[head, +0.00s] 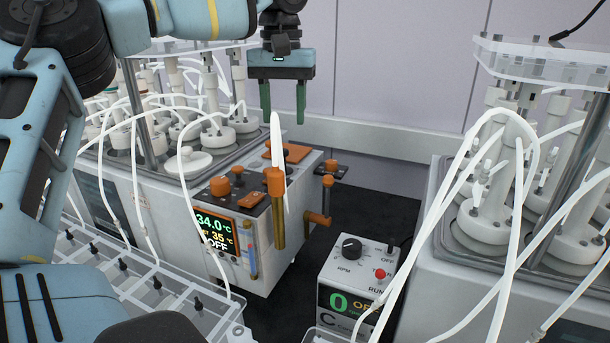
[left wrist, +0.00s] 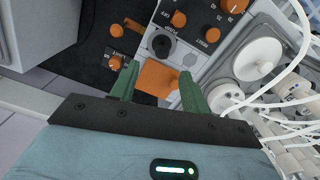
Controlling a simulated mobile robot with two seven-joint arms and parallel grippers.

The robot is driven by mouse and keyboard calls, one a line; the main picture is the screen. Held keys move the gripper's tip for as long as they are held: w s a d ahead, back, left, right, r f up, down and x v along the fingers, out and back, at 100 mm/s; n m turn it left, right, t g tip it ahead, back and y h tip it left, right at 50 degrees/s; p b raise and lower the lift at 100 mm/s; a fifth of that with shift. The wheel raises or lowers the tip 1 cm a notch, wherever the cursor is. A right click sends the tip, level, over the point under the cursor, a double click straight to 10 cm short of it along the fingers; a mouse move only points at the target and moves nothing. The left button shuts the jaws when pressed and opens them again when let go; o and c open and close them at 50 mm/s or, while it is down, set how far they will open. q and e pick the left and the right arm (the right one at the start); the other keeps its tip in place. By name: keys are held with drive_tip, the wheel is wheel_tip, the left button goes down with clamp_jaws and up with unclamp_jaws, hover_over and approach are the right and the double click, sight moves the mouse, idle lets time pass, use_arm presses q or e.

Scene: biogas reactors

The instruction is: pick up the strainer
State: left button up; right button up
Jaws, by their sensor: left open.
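I cannot pick out a strainer for certain in either view. A thin white pointed piece (head: 277,145) stands upright at an orange block on the front of the heater unit (head: 290,245) in the head view; I cannot tell what it is. My left gripper (head: 283,112) is open and points down, above and behind the heater unit's top in the picture, with nothing held. In the left wrist view its green fingers (left wrist: 158,74) are apart, with an orange square patch (left wrist: 158,79) on the unit's top showing between them. My right gripper is not in view.
A reactor bath with white vessels (head: 195,160) and tubes stands left, another (head: 490,225) right. A small control box (head: 355,275) with a knob stands between them. Loose white tubes (head: 510,170) arch over the right side. Clear racks (head: 150,285) line the lower left. A wall lies behind.

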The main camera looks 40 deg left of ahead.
sight(283, 149)
use_arm(q)
drive_tip(key=shift+s+r, duration=0.1)
drive_tip(key=shift+s, duration=0.1)
drive_tip(key=shift+s+f, duration=0.15)
drive_tip(key=shift+f, duration=1.2)
drive_tip(key=shift+w+a+f+p, duration=0.15)
drive_tip(key=shift+f+p, duration=0.3)
drive_tip(key=shift+f, duration=2.15)
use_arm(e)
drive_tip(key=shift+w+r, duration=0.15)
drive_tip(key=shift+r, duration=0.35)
use_arm(q)
drive_tip(key=shift+c, duration=0.2)
drive_tip(key=c, duration=1)
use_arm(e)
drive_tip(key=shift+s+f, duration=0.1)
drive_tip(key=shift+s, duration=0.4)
